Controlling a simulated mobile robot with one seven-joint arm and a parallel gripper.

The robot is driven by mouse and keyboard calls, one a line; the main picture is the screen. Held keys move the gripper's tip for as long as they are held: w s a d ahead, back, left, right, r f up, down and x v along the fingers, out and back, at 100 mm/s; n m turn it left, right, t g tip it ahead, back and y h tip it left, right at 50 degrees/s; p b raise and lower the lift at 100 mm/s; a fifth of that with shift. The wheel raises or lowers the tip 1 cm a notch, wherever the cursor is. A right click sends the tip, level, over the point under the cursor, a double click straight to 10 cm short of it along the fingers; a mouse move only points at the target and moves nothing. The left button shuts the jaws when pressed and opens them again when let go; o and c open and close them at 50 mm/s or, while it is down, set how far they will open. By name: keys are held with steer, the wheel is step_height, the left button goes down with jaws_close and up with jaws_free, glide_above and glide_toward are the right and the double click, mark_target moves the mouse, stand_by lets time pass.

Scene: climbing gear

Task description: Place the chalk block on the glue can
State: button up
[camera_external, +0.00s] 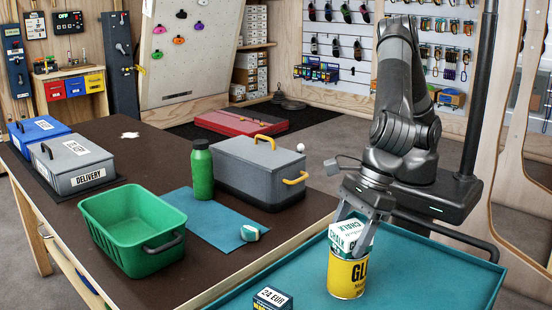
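The chalk block (347,237) is white with green "CHALK" lettering. It is at the top of the yellow glue can (347,276) and looks slightly tilted. The can stands upright on the teal surface at the front right. My gripper (357,222) points down from above, with its fingers on either side of the block, and appears shut on it. The block hides the can's top, so I cannot tell whether the block rests on it or is just above it.
The brown table (110,215) holds a green basket (108,240), a green bottle (202,172), a grey toolbox (255,175) and a small white-and-teal item (250,233). The teal surface (440,270) is clear right of the can.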

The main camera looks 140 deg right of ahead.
steer(key=shift+o, duration=1.3)
steer(key=shift+r, duration=0.1)
steer(key=v, duration=1.2)
steer(key=s+d+r+m, duration=0.5)
steer(key=s+m, duration=0.2)
steer(key=s, duration=0.2)
steer(key=s+d+m, duration=0.3)
steer(key=s+m, duration=0.5)
steer(key=s, duration=0.2)
steer(key=s+d+f+m+t+y, duration=0.1)
steer(key=s+d+m, duration=0.3)
steer(key=s+m, duration=0.4)
steer(key=s+d+f+m, duration=0.1)
steer(key=s+d+m, duration=0.3)
steer(key=s+m, duration=0.4)
steer(key=s, duration=0.4)
steer(key=shift+f+y, duration=0.2)
steer(key=shift+y, duration=0.2)
